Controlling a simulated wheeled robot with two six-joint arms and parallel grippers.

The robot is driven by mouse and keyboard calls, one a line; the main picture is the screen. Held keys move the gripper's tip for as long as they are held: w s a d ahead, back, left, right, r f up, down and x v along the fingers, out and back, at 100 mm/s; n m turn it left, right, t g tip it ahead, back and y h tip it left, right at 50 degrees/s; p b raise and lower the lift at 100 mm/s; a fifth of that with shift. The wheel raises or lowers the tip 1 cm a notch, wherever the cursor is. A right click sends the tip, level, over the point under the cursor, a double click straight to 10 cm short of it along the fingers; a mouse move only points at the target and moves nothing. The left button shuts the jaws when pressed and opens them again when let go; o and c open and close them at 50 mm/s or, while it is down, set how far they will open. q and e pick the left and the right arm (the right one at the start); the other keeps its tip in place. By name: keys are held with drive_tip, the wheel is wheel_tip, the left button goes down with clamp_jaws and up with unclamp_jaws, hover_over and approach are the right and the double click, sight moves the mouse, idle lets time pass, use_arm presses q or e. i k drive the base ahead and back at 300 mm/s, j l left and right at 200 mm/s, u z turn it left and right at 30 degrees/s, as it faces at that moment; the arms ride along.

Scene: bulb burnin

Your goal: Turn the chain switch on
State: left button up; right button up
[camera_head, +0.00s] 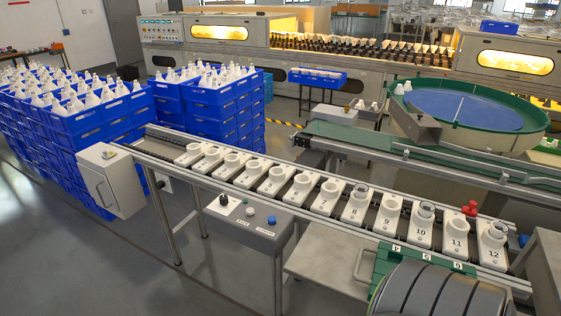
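A grey control box (243,225) hangs on the near side of the conveyor, left of centre. On its top are a black rotary knob (223,199) on a white plate, a small pale button (250,211) and a blue button (272,220). Another small dark knob on a white plate (161,183) sits under the rail further left. The labels are too small to read, so I cannot tell for certain which is the chain switch, nor the knob's setting. Neither of my grippers is in view.
The conveyor carries numbered white sockets (326,197); a few near the right end hold clear round pieces. A red piece (470,208) stands by socket 11. A grey cabinet (112,180) is at the left end. A green rack (424,262) and grey curved parts fill the lower right.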

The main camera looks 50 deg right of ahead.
sight(223, 201)
drive_tip(key=z, duration=1.3)
